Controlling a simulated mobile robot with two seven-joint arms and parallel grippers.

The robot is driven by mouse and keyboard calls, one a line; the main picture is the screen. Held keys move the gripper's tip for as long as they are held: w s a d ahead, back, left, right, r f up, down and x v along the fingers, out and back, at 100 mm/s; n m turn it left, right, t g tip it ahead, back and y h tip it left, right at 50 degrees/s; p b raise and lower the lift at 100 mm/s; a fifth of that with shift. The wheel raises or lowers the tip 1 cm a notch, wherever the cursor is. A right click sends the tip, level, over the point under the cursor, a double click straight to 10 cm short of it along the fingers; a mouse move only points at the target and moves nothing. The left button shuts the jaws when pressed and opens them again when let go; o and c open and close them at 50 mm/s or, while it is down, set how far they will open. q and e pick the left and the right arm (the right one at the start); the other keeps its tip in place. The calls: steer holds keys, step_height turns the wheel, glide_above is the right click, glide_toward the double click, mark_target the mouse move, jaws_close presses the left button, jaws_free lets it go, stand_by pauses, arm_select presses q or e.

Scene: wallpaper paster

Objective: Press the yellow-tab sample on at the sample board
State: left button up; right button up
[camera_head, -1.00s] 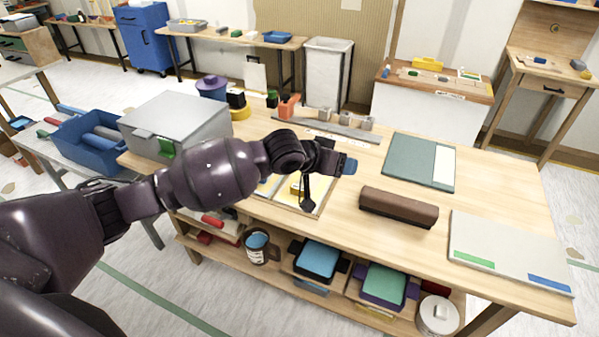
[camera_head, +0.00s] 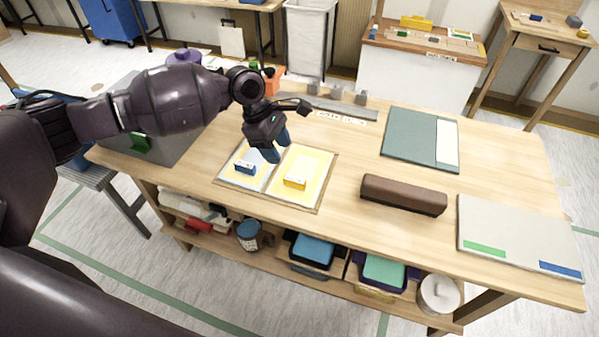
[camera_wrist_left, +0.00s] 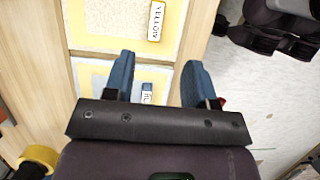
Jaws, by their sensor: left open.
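The yellow-tab sample (camera_head: 318,165) lies flat in the right part of a shallow wooden tray on the table, its yellow block standing up. The wrist view shows this sample (camera_wrist_left: 108,25) with its block labelled YELLOW. A blue-tab sample (camera_head: 236,178) lies beside it on the left. My left gripper (camera_head: 276,146) is open and empty above the tray, blue fingers pointing down. In the left wrist view its fingers (camera_wrist_left: 158,65) are on either side of the blue tab's view, apart from it. A pale grey board (camera_head: 515,232) with green and blue strips lies at the table's right; I cannot tell whether it is the sample board.
A brown roller-like block (camera_head: 403,194) lies right of the tray. A teal board with a white strip (camera_head: 408,138) lies behind it. A grey metal box (camera_head: 178,150) stands at the left, partly behind my arm. A long grey bar (camera_head: 325,106) lies along the back edge.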

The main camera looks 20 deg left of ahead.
mark_target(294, 179)
arm_select(q)
steer(key=b+x, duration=0.1)
steer(key=x, duration=0.4)
steer(key=shift+w+f, duration=0.1)
steer(key=shift+f, duration=0.25)
steer(key=shift+d+f, duration=0.1)
steer(key=shift+f, duration=0.05)
steer(key=b+x, duration=0.1)
steer(key=x, duration=0.3)
steer(key=shift+w+f+b, duration=0.15)
steer(key=shift+f+b, duration=0.2)
steer(key=shift+f, duration=0.2)
steer(key=c, duration=0.3)
jaws_close()
arm_select(e)
steer(key=shift+w+a+f, duration=0.1)
steer(key=shift+w+f, duration=0.05)
steer(key=shift+f, duration=0.35)
steer(key=shift+w+a+f, duration=0.1)
steer(key=shift+f, duration=0.4)
